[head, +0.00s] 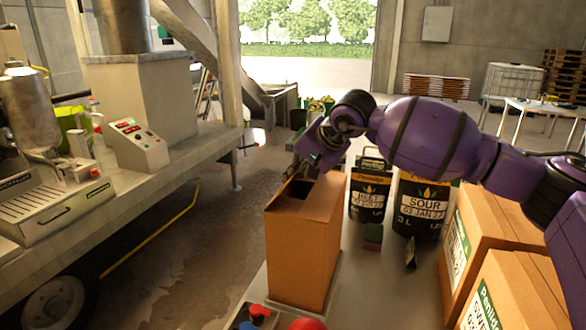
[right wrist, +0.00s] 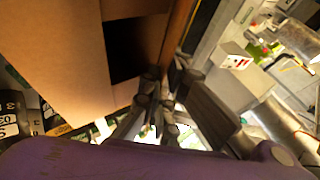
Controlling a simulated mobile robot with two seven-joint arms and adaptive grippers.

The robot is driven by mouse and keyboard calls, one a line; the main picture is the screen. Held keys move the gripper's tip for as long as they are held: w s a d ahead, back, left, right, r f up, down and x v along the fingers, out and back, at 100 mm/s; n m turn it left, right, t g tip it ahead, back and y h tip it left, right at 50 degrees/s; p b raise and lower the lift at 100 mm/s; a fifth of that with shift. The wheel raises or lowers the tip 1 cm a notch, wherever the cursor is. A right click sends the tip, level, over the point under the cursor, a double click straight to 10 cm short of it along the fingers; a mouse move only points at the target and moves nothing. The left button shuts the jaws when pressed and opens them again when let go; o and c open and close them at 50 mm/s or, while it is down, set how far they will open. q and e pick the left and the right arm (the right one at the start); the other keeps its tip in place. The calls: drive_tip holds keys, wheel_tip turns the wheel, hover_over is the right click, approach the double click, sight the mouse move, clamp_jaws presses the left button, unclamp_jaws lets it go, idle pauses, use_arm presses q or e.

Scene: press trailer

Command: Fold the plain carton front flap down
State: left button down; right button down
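The plain carton (head: 302,245) stands upright on the table, brown and without a label. Its top shows a dark opening (head: 299,189) between folded panels. My right gripper (head: 297,172) is at the carton's top, at its far left edge. In the right wrist view the carton (right wrist: 60,60) fills the upper left, and a narrow orange-brown flap or panel edge (right wrist: 181,35) runs down to the fingertips (right wrist: 164,82). The fingers lie close together at the edge of the opening; whether they grip the flap is unclear. My left gripper is out of view.
Two dark labelled containers (head: 370,190) (head: 415,205) stand behind the carton to the right. Labelled cartons (head: 490,235) are at the right. A red button (head: 307,324) is at the front.

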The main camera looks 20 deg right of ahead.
drive_tip(key=shift+s+d+f+t+y, duration=0.2)
drive_tip(key=shift+f+t+y, duration=0.1)
drive_tip(key=shift+y, duration=0.1)
idle(0.3)
drive_tip(key=c, duration=2)
unclamp_jaws()
drive_tip(key=shift+r, duration=0.15)
drive_tip(key=v, duration=1.2)
drive_tip(key=shift+d, duration=0.1)
